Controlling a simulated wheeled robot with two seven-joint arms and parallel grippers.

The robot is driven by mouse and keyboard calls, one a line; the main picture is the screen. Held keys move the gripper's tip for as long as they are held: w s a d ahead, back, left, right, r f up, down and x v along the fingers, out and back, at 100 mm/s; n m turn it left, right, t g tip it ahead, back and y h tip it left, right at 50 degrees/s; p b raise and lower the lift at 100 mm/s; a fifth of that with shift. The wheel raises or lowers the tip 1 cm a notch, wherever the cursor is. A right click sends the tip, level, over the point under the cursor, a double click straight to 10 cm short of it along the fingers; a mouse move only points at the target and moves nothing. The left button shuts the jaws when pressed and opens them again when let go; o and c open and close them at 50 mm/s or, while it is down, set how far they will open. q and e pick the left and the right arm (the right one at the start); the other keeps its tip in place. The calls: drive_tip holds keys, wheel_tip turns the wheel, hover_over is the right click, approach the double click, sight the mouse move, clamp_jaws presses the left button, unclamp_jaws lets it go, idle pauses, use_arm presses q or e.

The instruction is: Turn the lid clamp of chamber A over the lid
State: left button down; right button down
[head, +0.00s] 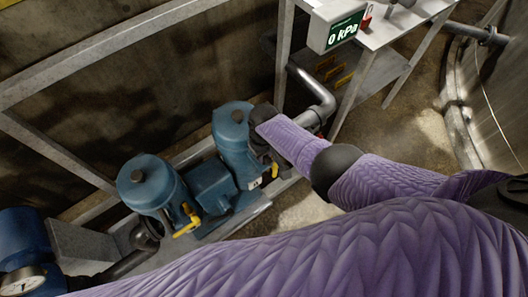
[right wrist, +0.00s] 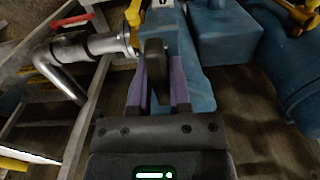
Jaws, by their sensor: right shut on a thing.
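Two blue rounded chambers stand side by side in the head view, a left one (head: 150,184) and a right one (head: 232,128). My right gripper (head: 262,150) is at the right side of the right chamber, partly hidden by my own wrist. In the right wrist view my right gripper (right wrist: 157,85) has its two purple fingers shut on a dark upright bar (right wrist: 154,58), which seems to be the lid clamp. A blue body lies right behind the bar. I cannot read which chamber is A. My left gripper is out of view.
A yellow handle (head: 186,221) sticks out beside the left chamber. A grey pipe (head: 318,92) bends down behind my right wrist. A gauge (head: 20,281) is at the lower left.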

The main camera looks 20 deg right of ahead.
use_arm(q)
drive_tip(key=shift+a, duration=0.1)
use_arm(e)
drive_tip(key=c, duration=0.6)
unclamp_jaws()
drive_tip(key=shift+o, duration=0.2)
wheel_tip(320, 180, up, 10)
drive_tip(key=p, duration=0.7)
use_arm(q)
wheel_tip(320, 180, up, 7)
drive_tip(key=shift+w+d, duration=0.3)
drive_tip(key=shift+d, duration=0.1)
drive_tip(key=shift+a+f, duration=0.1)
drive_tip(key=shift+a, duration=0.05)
